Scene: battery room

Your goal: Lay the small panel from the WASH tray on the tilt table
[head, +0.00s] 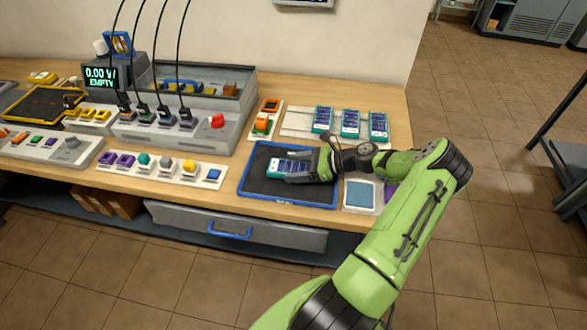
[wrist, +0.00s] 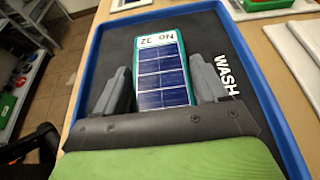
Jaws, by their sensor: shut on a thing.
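A small panel (head: 278,167) with blue cells and a green-and-white frame lies in the blue-rimmed tray (head: 285,202) at the middle right of the bench. The wrist view shows the same panel (wrist: 163,72) between my fingers, with WASH lettered on the tray's dark floor beside it. My gripper (head: 297,170) reaches in from the right and is shut on the panel's sides, low over the tray floor. I cannot tell whether the panel still touches the floor. A dark slab with yellow edging (head: 42,106) at the far left may be the tilt table.
Several similar panels (head: 350,122) stand on a white board behind the tray. A grey console (head: 190,137) with black cables and a red knob lies left of it. A display (head: 100,77) reads 0.00 W, EMPTY. A button strip (head: 160,172) lies in front.

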